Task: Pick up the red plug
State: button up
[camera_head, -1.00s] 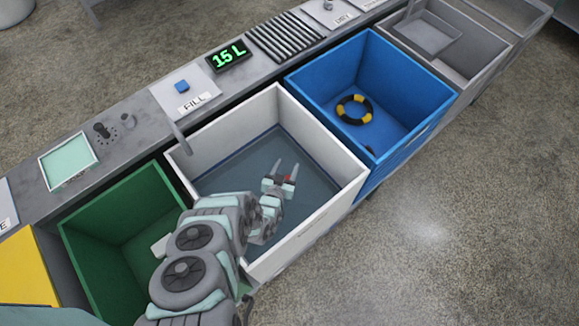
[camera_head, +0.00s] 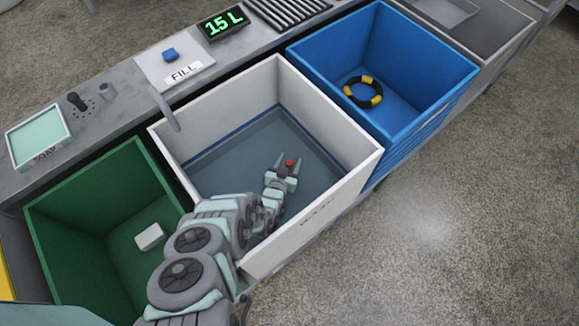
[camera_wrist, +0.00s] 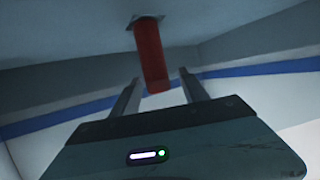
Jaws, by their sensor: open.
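The red plug (camera_head: 290,162) shows as a small red spot between my gripper's fingers, inside the white basin (camera_head: 212,105). In the wrist view the plug (camera_wrist: 150,58) is a red cylinder at a dark square plate on the basin's inner surface. Its free end lies between the two fingers, with a visible gap on each side. My gripper (camera_head: 291,156) is open with its fingers reaching into the basin. In the wrist view the gripper (camera_wrist: 158,76) has one finger on each side of the plug's end.
The basin walls stand close around my arm. A green bin (camera_head: 75,195) with a white block (camera_head: 149,237) is to the left. A blue bin (camera_head: 365,45) with a black and yellow ring (camera_head: 362,92) is to the right. A spout (camera_head: 165,108) hangs over the basin's rim.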

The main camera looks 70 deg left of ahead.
jog(key=shift+b+x, duration=0.5)
jog(key=shift+x, duration=0.7)
jog(key=shift+f, duration=0.1)
grip_shut()
